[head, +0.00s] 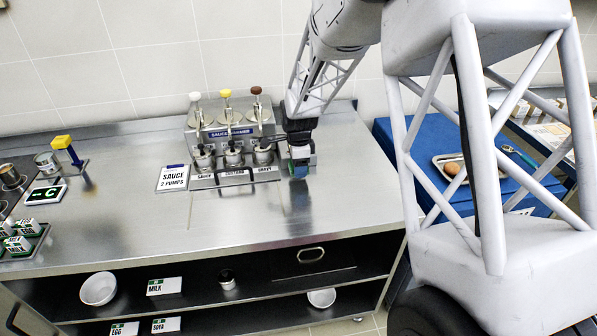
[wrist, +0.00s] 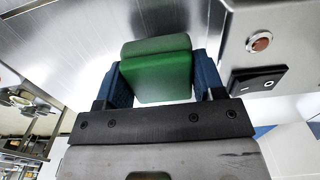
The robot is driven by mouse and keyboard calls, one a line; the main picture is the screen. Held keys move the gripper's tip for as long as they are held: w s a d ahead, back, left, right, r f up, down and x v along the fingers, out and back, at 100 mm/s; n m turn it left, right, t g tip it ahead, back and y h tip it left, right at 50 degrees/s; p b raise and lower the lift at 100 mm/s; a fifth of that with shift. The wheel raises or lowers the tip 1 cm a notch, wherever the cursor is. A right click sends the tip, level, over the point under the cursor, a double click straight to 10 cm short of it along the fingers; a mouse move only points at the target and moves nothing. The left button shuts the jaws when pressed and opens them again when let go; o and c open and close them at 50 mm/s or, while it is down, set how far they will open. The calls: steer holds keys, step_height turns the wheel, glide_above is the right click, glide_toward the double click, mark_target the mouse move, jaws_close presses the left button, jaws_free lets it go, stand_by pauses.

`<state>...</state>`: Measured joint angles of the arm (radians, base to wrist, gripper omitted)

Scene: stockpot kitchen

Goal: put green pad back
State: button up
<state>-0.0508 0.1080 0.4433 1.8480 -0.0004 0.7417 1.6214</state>
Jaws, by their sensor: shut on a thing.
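My gripper (head: 299,168) is low over the steel counter, just right of the sauce warmer, in the head view. In the wrist view, its blue fingers (wrist: 158,80) are shut on the green pad (wrist: 157,72), a block with a rounded lighter edge. The pad is mostly hidden by the gripper in the head view. Whether it touches the counter is unclear.
The sauce warmer (head: 229,131) with several pumps stands close by my gripper. A steel housing with a red button (wrist: 260,41) and black switch (wrist: 258,81) is close on the right in the wrist view. The middle of the counter (head: 215,215) is clear.

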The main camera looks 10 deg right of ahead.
steer(key=shift+f, duration=1.3)
steer(key=shift+f, duration=0.1)
steer(key=o, duration=0.6)
step_height(320, 180, up, 12)
stand_by(0.4)
